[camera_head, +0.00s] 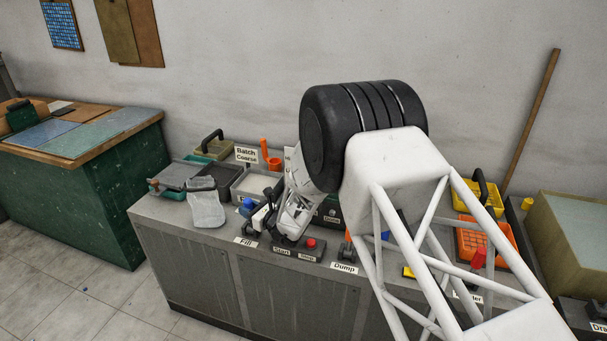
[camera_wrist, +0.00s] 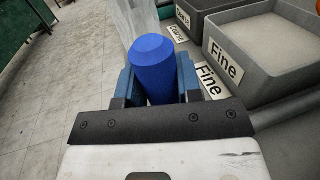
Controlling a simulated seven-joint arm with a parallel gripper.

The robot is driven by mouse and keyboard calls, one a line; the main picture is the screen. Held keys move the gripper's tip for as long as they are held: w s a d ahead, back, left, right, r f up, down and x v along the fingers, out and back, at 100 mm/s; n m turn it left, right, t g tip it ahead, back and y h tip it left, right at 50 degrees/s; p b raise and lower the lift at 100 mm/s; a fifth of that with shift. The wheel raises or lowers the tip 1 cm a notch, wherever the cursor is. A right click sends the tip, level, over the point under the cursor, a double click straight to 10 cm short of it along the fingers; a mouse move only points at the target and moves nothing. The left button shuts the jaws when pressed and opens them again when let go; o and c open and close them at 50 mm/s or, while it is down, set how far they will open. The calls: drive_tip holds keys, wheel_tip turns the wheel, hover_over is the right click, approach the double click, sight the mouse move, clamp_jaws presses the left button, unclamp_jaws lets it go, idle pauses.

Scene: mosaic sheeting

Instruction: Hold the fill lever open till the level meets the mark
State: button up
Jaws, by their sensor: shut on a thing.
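My gripper (camera_head: 262,212) is at the front of the grey bench, above the "Fill" label (camera_head: 245,242). In the wrist view its two blue-padded fingers stand on either side of a blue rounded knob (camera_wrist: 153,62), and it is shut on it. I take this knob to be the handle of the fill lever; it also shows in the head view (camera_head: 247,203) just left of the fingers. The lever's lower part is mostly hidden by the gripper. I cannot make out the level or its mark.
Behind are bins labelled "Fine" (camera_wrist: 280,42) and "Coarse". A red button (camera_head: 311,243) and the "Dump" label (camera_head: 344,268) are to the right. My arm hides the bench's middle.

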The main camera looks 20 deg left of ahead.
drive_tip(key=shift+w+m, duration=0.3)
drive_tip(key=o, duration=1)
drive_tip(key=shift+o, duration=0.2)
drive_tip(key=shift+d, duration=0.1)
drive_tip(key=v, duration=0.7)
drive_tip(key=shift+d, duration=0.3)
drive_tip(key=shift+s, duration=0.1)
